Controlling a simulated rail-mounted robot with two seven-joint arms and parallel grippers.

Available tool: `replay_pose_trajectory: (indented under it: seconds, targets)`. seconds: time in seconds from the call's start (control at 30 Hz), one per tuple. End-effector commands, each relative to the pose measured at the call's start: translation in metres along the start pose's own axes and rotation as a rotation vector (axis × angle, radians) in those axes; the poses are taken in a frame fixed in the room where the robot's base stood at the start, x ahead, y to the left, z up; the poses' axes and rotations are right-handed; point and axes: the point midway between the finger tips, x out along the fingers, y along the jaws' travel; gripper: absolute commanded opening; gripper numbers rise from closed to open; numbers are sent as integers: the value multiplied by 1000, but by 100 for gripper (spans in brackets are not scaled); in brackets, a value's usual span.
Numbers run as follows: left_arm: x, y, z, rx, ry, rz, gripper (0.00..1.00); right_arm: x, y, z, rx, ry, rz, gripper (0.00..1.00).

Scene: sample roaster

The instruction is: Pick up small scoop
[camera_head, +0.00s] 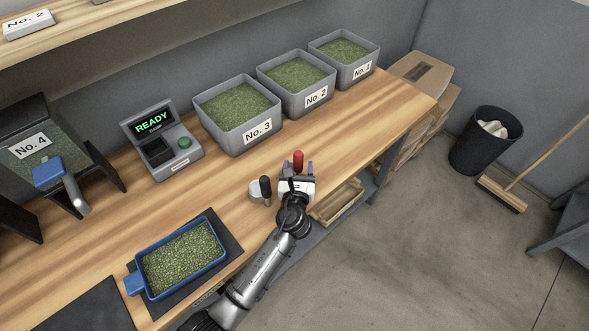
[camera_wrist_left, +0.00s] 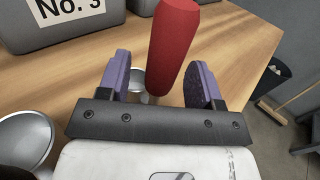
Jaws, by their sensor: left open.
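A scoop with a red handle (camera_head: 298,158) stands handle-up near the front edge of the wooden counter. In the left wrist view its red handle (camera_wrist_left: 174,45) rises between the purple fingers, and part of a small metal bowl shows below it. My left gripper (camera_head: 297,170) is open around the handle, with a gap visible on both sides. A second scoop with a black handle (camera_head: 265,187) stands just left of the gripper; its metal bowl (camera_wrist_left: 26,138) looks larger in the left wrist view. My right gripper is not in view.
Grey bins labelled No. 3 (camera_head: 236,112), No. 2 (camera_head: 296,83) and No. 1 (camera_head: 345,60) line the back. A scale reading READY (camera_head: 163,145) stands left of them. A blue tray of green beans (camera_head: 150,290) lies at the front left. Counter between bins and scoops is clear.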

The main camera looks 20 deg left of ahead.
Motion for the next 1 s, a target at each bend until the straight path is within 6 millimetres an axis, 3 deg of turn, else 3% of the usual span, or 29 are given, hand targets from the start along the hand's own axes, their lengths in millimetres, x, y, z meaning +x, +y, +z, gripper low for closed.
replay_pose_trajectory:
  seconds: [0.2,0.5,1.0]
  targets:
    - [21,0,0,0,-1,0,59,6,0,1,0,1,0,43]
    - [23,0,0,-1,0,-1,59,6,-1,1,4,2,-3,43]
    - [23,0,0,-1,0,-1,11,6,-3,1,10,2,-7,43]
